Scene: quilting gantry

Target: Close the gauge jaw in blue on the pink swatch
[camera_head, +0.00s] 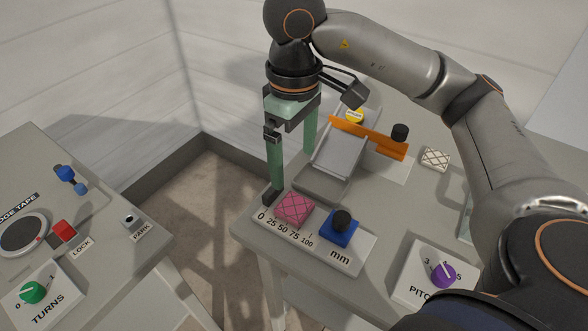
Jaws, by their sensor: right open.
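The pink swatch (294,208), with a crossed line pattern, lies on the gauge (349,263) near the 0 end of its mm scale. The blue gauge jaw (339,232) with a black knob (342,219) is just right of the swatch, with what looks like a narrow gap between them. My right gripper (290,172) is open, its green fingers pointing down above and behind the swatch. The near finger's dark tip overlaps the gauge's left end in the picture; I cannot tell whether it touches. The far fingertip is partly hidden. My left gripper is not in view.
Behind the gauge stand a grey sloped tray (339,155) and an orange bar (370,138) with a black knob (400,132). A cream swatch (435,159) lies right. A purple pitch knob (443,273) is at front right. A floor gap separates the left table (110,190).

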